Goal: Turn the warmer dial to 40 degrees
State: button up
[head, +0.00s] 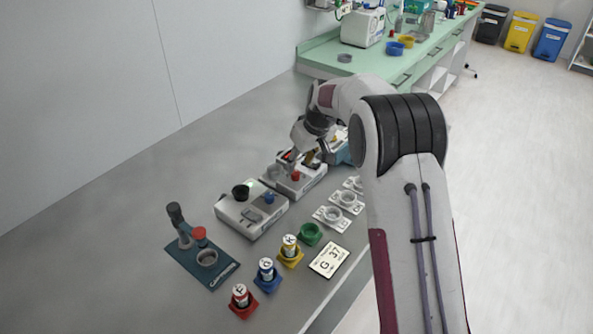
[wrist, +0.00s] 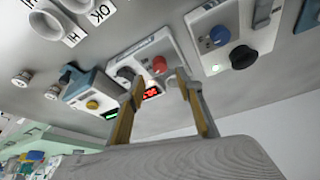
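The middle white device (head: 309,180) has a red knob (head: 295,176). In the wrist view, this device (wrist: 150,48) shows the red knob (wrist: 159,65), a dark round knob (wrist: 125,74) and a lit red display (wrist: 152,93) whose digits I cannot read. It seems to be the warmer, but I cannot read a label. My gripper (head: 293,162) is over this device, and its arm hides part of it. In the wrist view, my gripper (wrist: 159,78) has its two fingers apart, with the red knob beyond the gap. I cannot tell whether a fingertip touches anything.
A white device with a dark knob and blue knob (head: 252,210) stands nearer. A blue-grey device (head: 340,148) stands beyond. Coloured holders with vials (head: 265,275), white cup stands (head: 332,217), a card (head: 329,260) and a dark stand (head: 200,262) occupy the front.

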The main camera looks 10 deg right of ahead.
aim_at(295, 173)
jog(key=shift+x, duration=2.8)
grip_shut()
